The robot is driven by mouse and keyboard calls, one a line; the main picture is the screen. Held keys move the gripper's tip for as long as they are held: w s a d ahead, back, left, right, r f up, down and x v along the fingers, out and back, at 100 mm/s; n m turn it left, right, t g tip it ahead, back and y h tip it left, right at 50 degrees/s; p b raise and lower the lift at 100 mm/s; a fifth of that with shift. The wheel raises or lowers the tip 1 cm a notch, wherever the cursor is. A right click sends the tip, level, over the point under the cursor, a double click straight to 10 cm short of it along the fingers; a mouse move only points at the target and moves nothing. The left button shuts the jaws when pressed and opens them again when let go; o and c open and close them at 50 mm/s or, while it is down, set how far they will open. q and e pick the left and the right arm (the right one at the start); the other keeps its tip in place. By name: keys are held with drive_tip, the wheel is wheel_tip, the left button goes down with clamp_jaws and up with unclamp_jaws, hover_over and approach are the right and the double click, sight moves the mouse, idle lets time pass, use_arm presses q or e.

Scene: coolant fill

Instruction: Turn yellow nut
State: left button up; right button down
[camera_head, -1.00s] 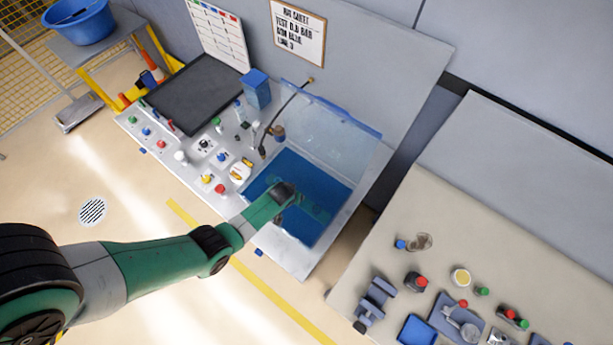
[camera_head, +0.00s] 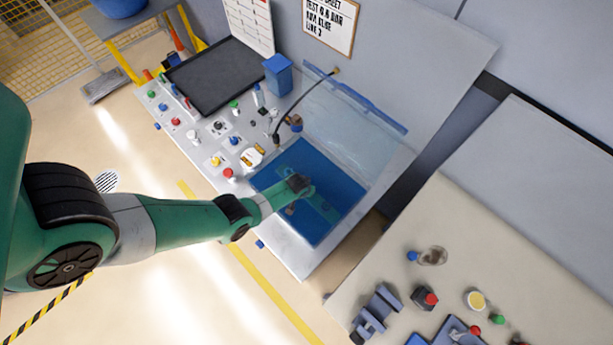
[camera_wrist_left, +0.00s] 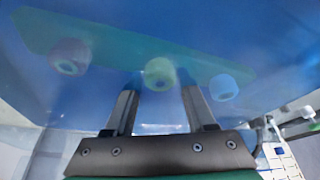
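My left gripper (camera_wrist_left: 160,98) is open, its two fingers pointing up toward a green plate (camera_wrist_left: 110,45) seen through a blue tint in the left wrist view. A yellow-green nut (camera_wrist_left: 159,74) sits in the gap between the fingertips, apparently not gripped. A pinkish nut (camera_wrist_left: 70,57) is to its left and a bluish nut (camera_wrist_left: 222,87) to its right. In the head view my left wrist reaches over the blue recess (camera_head: 277,178) of the machine; the fingers and nuts are too small to make out there. My right gripper is not in view.
A clear cover (camera_head: 350,125) stands behind the recess, with a bent dark hose (camera_head: 302,100) at its left. A panel of coloured buttons (camera_head: 205,145) lies left of the recess. A bench (camera_head: 395,235) with several small parts stands at the right.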

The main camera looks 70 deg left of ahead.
use_arm(q)
clamp_jaws()
drive_tip(key=m+t+h, duration=0.1)
drive_tip(key=m, duration=0.2)
drive_tip(key=shift+a+m, duration=0.15)
drive_tip(key=shift+m, duration=0.15)
drive_tip(key=shift+s+m+t+h+b, duration=0.15)
drive_tip(key=shift+m+h+b, duration=0.3)
drive_tip(key=shift+m, duration=0.7)
drive_tip(key=shift+w+m+t+h+b, duration=0.15)
drive_tip(key=shift+m+h+b, duration=0.25)
drive_tip(key=shift+m, duration=0.75)
drive_tip(key=shift+s, duration=0.1)
drive_tip(key=shift+o, duration=2.2)
unclamp_jaws()
